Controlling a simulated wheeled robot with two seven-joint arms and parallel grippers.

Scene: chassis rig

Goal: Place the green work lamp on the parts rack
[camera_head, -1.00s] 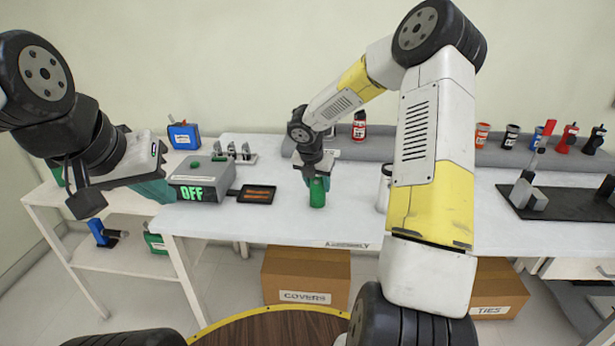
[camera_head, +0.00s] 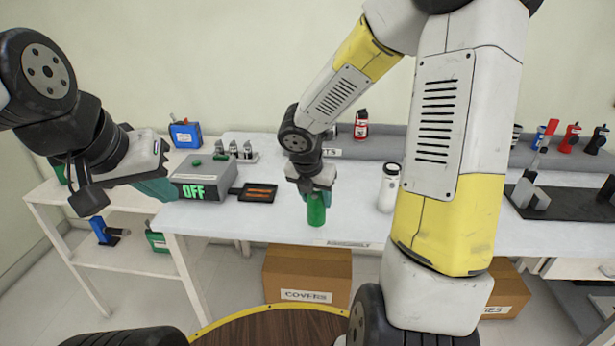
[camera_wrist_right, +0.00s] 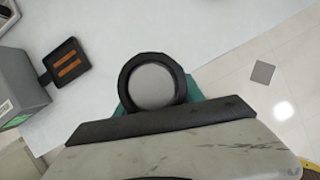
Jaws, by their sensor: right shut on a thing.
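The green work lamp (camera_head: 316,210) is a green cylinder in the head view, upright or nearly so, near the front of the white table. My right gripper (camera_head: 315,190) is shut on its upper part. I cannot tell whether the lamp's base touches the table. In the right wrist view the lamp (camera_wrist_right: 153,85) shows end-on as a grey disc with a black rim, between the teal fingers. The grey ledge (camera_head: 383,148) at the back, with a partly hidden label ending in "TS", may be the parts rack. My left gripper (camera_head: 155,188) hangs near the grey OFF box, its jaws unclear.
The grey OFF box (camera_head: 203,182) and a small black tray (camera_head: 258,193) stand left of the lamp. A white bottle (camera_head: 388,188) stands to its right, near my right arm. A red bottle (camera_head: 361,125) is on the ledge.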

